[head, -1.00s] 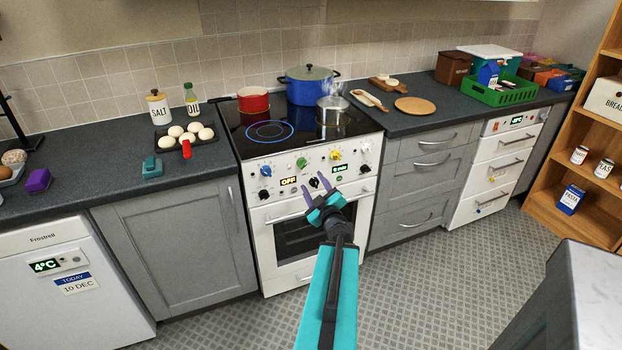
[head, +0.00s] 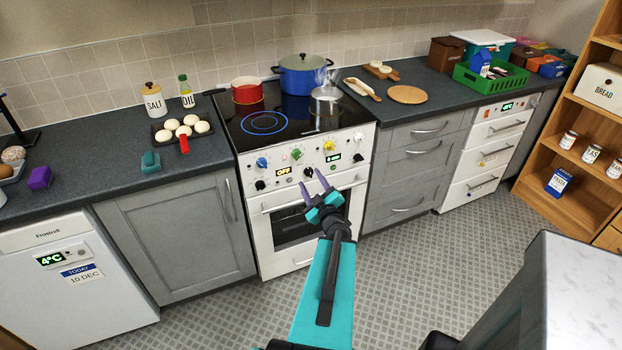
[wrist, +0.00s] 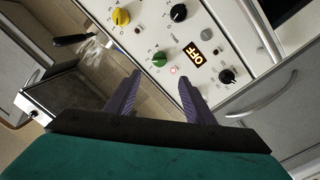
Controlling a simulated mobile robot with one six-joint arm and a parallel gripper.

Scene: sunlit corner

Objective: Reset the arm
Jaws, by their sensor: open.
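My gripper (head: 313,182) is in front of the white stove (head: 262,205), near the height of its knob panel, with its purple fingers spread apart. In the wrist view, the gripper (wrist: 160,84) shows nothing between its fingers, and the stove's control panel (wrist: 232,20) lies beyond them. The panel's display reads OFF (wrist: 196,55). Knobs there include a green knob (wrist: 160,60) and a yellow knob (wrist: 121,17). Whether the fingertips touch the panel is not clear; they appear apart from it.
A red pot (head: 247,93), a blue pot (head: 305,76) and a steaming kettle-like pot (head: 327,94) stand on the hob. A grey counter with a pale top (head: 590,275) is at the lower right. The tiled floor (head: 415,255) is clear.

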